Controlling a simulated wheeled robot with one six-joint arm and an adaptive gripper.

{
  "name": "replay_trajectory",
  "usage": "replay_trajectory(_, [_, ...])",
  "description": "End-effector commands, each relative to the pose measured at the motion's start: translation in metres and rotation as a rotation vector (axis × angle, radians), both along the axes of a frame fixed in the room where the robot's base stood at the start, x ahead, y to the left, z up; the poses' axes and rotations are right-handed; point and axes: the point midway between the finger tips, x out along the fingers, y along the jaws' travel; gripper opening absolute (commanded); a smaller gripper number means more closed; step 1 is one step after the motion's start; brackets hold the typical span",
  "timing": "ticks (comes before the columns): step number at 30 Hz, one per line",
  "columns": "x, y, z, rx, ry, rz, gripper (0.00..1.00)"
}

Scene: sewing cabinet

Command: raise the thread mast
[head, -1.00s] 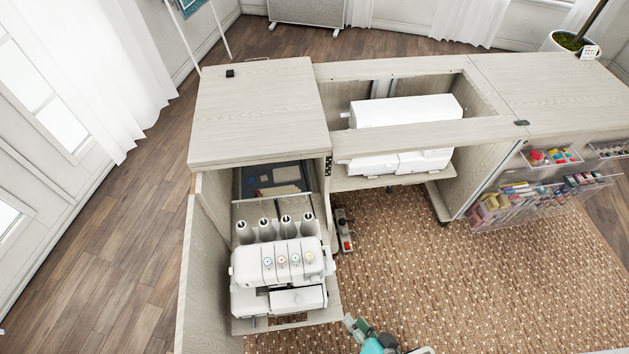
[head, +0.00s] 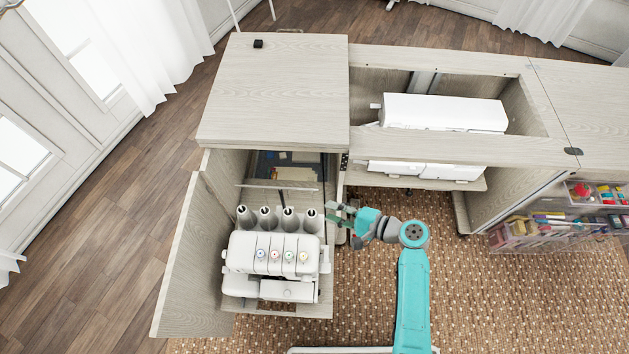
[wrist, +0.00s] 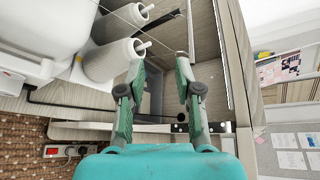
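The white serger (head: 272,260) stands on a pull-out shelf in the left cabinet bay, with a row of several grey thread cones (head: 289,220) behind it. The thread mast (head: 282,201) looks like a dark upright post behind the cones, with a thin pale crossbar (head: 275,187) at its top. My gripper (head: 333,213) is at the right end of the cone row, apart from the post. In the wrist view, my gripper (wrist: 160,64) has its two fingers spread and nothing clearly held between them. Two cones (wrist: 116,60) and the dark post (wrist: 168,20) show ahead and to the left.
The cabinet top (head: 275,95) overhangs the bay behind the mast. The open left panel (head: 185,260) stands beside the serger. A second white machine (head: 440,113) sits in the right opening. A power strip (wrist: 70,151) is low at left in the wrist view. Carpet is clear in front.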

Motion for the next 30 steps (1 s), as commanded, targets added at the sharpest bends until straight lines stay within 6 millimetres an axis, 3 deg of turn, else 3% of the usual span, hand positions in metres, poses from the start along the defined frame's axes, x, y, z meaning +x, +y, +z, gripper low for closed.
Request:
replay_trajectory(3, [0.017, 0.001, 0.019, 0.066, 0.012, 0.045, 0.34])
replay_trajectory(8, [0.024, 0.003, 0.029, 0.104, 0.02, 0.074, 0.34])
replay_trajectory(14, [0.031, 0.02, 0.026, 0.107, 0.02, 0.079, 0.34])
replay_trajectory(24, [0.051, 0.074, 0.013, 0.105, 0.02, 0.079, 0.34])
replay_trajectory(30, [0.059, 0.094, 0.008, 0.106, 0.02, 0.077, 0.34])
